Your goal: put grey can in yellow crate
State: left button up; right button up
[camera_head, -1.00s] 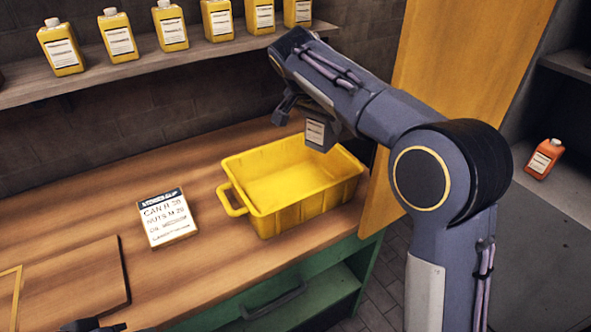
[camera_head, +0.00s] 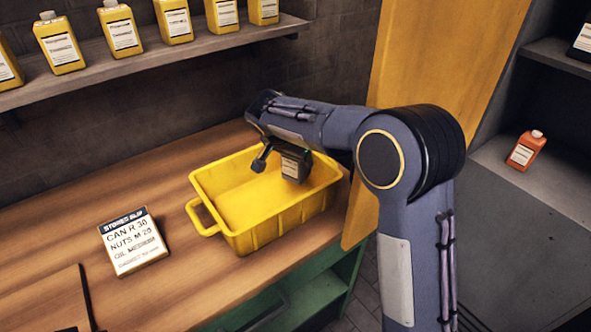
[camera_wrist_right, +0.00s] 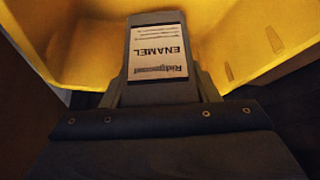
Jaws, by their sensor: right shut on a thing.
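A grey can with a white label (camera_head: 294,167) is held in my right gripper (camera_head: 276,160), which is shut on it. In the right wrist view the can (camera_wrist_right: 156,55) sits between the fingers, its label reading ENAMEL. The yellow crate (camera_head: 261,236) stands on the wooden bench. The can is over the right part of the crate's opening, its lower end at or below rim height; I cannot tell whether it touches the floor. The crate's yellow inside (camera_wrist_right: 240,35) surrounds the can in the wrist view. My left gripper is not in view.
A stores slip (camera_head: 132,241) lies on the bench left of the crate. Several yellow bottles (camera_head: 120,33) stand on the wall shelf above. An open yellow door panel (camera_head: 440,60) rises right of the crate. An orange bottle (camera_head: 526,150) stands on a shelf at right.

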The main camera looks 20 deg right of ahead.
aim_at(296, 169)
jog(key=shift+f, duration=2.15)
jog(key=shift+f, duration=0.1)
jog(key=o, duration=1.3)
jog(key=v, duration=1.2)
